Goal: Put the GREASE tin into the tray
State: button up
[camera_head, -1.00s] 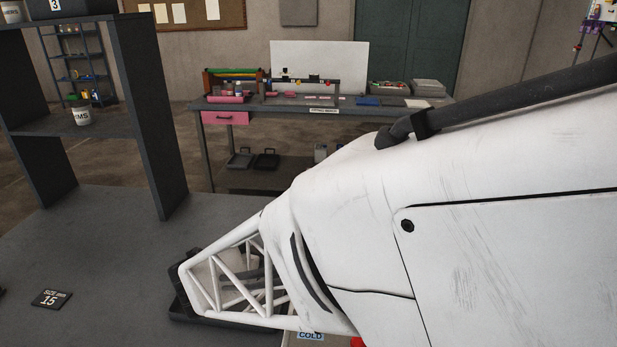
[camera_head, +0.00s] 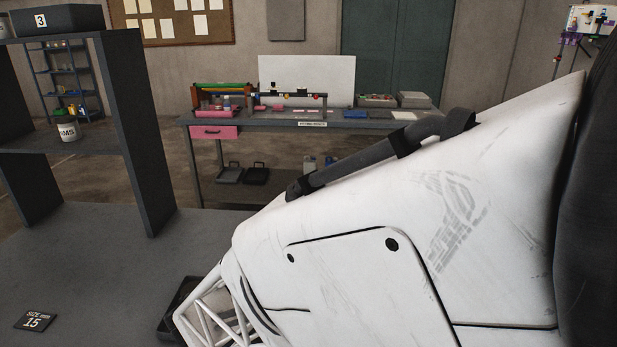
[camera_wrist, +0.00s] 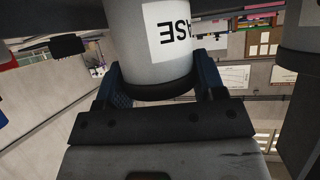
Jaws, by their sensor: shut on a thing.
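The GREASE tin (camera_wrist: 150,45) is a grey cylinder with a white label. Its letters "ASE" show upside down in the wrist view. My gripper (camera_wrist: 163,88) is shut on it, with one dark blue finger on each side near its dark rim. The tin and fingers are hidden behind my white arm in the head view. A dark, low-edged thing (camera_head: 172,308), which looks like the tray, lies on the grey table at the bottom of the head view.
A dark shelf unit (camera_head: 150,160) stands at the left, with a white tin (camera_head: 68,132) on its middle board. A "SIZE 15" plate (camera_head: 35,320) lies on the grey table (camera_head: 110,260). A cluttered workbench (camera_head: 270,122) stands behind. Another grey cylinder (camera_wrist: 301,25) is at the wrist view's right.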

jog(key=shift+f, duration=0.35)
jog(key=shift+f, duration=0.1)
jog(key=o, duration=1)
jog(key=shift+v, duration=6.05)
